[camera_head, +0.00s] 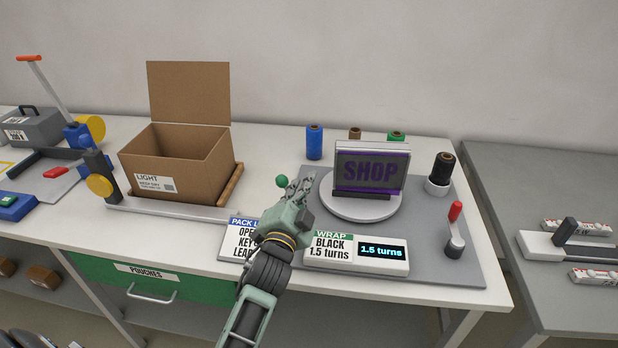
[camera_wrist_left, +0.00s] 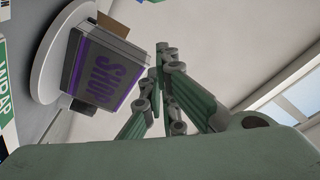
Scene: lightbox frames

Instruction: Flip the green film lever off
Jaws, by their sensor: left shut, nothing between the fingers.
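My left gripper (camera_head: 300,186) is shut and empty, raised over the table left of the SHOP sign (camera_head: 370,171). Its fingers also show in the left wrist view (camera_wrist_left: 166,60), with the sign to their left. A small green ball (camera_head: 282,181) shows just left of the fingers. It looks like a lever knob; its lower part is hidden behind my gripper. I cannot tell whether it touches the gripper or which way it is set. A green film roll (camera_head: 396,136) shows partly behind the sign. My right gripper is not in view.
The sign stands on a round white turntable (camera_head: 350,209) on a grey mat. A red-handled lever (camera_head: 455,213) and a black roll (camera_head: 443,166) stand right of it. A wrap panel (camera_head: 357,254) lies in front. An open carton (camera_head: 178,164) is at left.

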